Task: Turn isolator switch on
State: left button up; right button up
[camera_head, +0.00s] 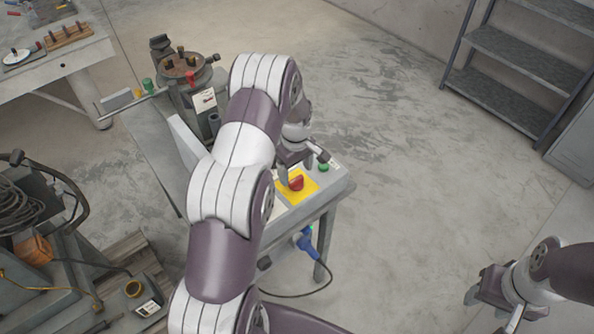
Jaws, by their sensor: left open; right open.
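The isolator switch is a red rotary knob (296,183) on a yellow plate (303,194), set on a grey control box (338,184) at the near right end of the workbench. My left gripper (300,168) is above the knob's far left side, its fingers apart, one close to the knob. I cannot tell whether it touches the knob. My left arm hides much of the bench and part of the box. My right gripper (488,312) is open and empty at the lower right, over the bare floor, far from the switch.
A green button (323,167) sits on the box near my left gripper. The positioner (186,67) stands at the bench's far end. A blue plug (306,243) with a cable hangs below the box. Shelves (515,60) stand at upper right. The floor between is clear.

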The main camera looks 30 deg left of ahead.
aim_at(296, 179)
pick_arm(q)
jog(key=f, duration=0.2)
jog(key=shift+w+f, duration=0.2)
jog(key=shift+f, duration=0.15)
jog(key=shift+s+f, duration=0.2)
jog(key=c, duration=1)
jog(key=shift+c, duration=0.2)
